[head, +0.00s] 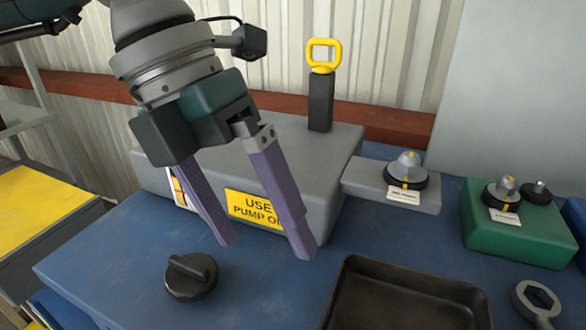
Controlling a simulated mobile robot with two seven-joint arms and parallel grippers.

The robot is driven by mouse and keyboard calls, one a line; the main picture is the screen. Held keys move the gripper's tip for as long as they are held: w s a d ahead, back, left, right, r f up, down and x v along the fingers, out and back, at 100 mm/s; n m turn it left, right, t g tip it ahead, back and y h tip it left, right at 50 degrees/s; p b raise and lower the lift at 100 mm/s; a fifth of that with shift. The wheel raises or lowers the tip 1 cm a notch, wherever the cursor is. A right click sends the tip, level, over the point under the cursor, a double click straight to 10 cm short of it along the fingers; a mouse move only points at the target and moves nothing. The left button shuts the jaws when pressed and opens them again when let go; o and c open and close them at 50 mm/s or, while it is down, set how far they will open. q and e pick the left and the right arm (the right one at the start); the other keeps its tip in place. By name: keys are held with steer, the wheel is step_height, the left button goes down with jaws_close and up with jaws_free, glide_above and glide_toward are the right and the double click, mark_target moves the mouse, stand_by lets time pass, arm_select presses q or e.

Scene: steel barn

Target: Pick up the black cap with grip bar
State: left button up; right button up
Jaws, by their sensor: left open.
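The black cap with grip bar (191,277) lies on the blue tabletop (110,250) at the lower left of the head view. Its raised bar shows on top. My left gripper (265,247) hangs from the upper left with two purple fingers spread apart and nothing between them. The fingertips are above and to the right of the cap, apart from it. My right gripper is not in this view.
A grey box (325,175) with a yellow label and a black post with yellow ring handle (320,85) stands behind the fingers. A black tray (345,290) lies right of the cap. Farther right are a grey block (360,185), a green block (520,243) and a ring wrench (535,297).

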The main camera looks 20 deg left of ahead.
mark_target(187, 263)
arm_select(q)
steer(key=a+y, duration=0.1)
steer(key=a, duration=0.2)
steer(key=w+a+f+y, duration=0.1)
steer(key=a+y, duration=0.1)
steer(key=a, duration=0.1)
steer(key=a+n+y, duration=0.1)
steer(key=a, duration=0.2)
steer(key=shift+w+a+f+b, duration=0.25)
steer(key=shift+a+f+b, duration=0.05)
steer(key=shift+a+b, duration=0.1)
step_height(187, 263, down, 4)
steer(key=shift+r, duration=0.25)
steer(key=f, duration=0.4)
steer(key=f+p, duration=0.1)
steer(key=f, duration=0.1)
steer(key=shift+s+a, duration=0.15)
steer(key=shift+s, duration=0.1)
steer(key=shift+r, duration=0.1)
steer(key=shift+c, duration=0.2)
steer(key=c, duration=1.1)
steer(key=shift+r, duration=0.1)
